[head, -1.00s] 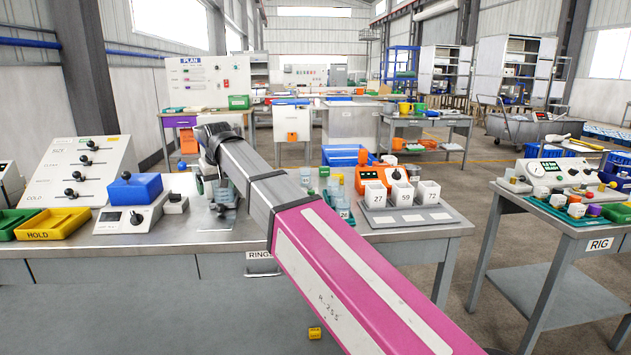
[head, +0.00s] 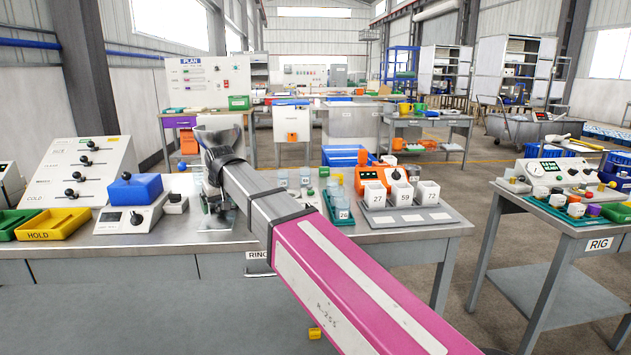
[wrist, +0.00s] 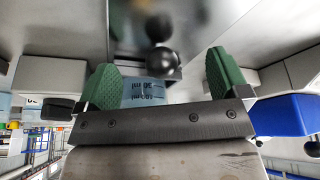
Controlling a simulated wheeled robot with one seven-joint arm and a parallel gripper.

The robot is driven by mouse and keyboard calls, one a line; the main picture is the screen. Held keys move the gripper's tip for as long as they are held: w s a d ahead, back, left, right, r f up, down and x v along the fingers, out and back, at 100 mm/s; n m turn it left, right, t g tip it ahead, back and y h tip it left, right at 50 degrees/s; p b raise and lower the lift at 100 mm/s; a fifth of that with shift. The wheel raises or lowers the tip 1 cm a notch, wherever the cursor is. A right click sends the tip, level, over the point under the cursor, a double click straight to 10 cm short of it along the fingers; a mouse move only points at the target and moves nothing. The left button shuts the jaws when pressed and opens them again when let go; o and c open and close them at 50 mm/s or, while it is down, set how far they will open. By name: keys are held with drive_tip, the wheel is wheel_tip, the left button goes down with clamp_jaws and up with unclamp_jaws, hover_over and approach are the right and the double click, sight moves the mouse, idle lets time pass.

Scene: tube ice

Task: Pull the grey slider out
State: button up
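In the wrist view my gripper (wrist: 160,62) is open, with its two green fingertips well apart. A black ball knob (wrist: 163,64) shows in the gap between them, with a darker round shape behind it. I cannot tell whether a finger touches the knob. In the head view my gripper (head: 217,202) is low over a metal fixture (head: 215,223) on the bench and mostly covers it. I cannot make out the grey slider itself clearly.
A blue block (head: 135,188) on a dial unit stands left of my gripper and also shows at the right of the wrist view (wrist: 285,115). Clear beakers (head: 341,208) and numbered white cups (head: 402,194) stand to the right. A knobbed panel (head: 88,172) is at the far left.

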drive_tip(key=shift+s+f, duration=0.2)
drive_tip(key=shift+f, duration=0.1)
drive_tip(key=shift+c, duration=1)
drive_tip(key=shift+o, duration=0.2)
drive_tip(key=shift+s, duration=0.1)
drive_tip(key=shift+o, duration=0.2)
drive_tip(key=shift+s, duration=1.05)
drive_tip(key=shift+s+d, duration=0.2)
drive_tip(key=shift+s, duration=1.35)
drive_tip(key=shift+s+d, duration=0.2)
drive_tip(key=shift+s, duration=1.4)
drive_tip(key=shift+s+d, duration=0.2)
drive_tip(key=shift+s, duration=1.35)
drive_tip(key=shift+c, duration=0.6)
drive_tip(key=o, duration=0.6)
drive_tip(key=shift+s+f, duration=0.1)
drive_tip(key=shift+c, duration=0.2)
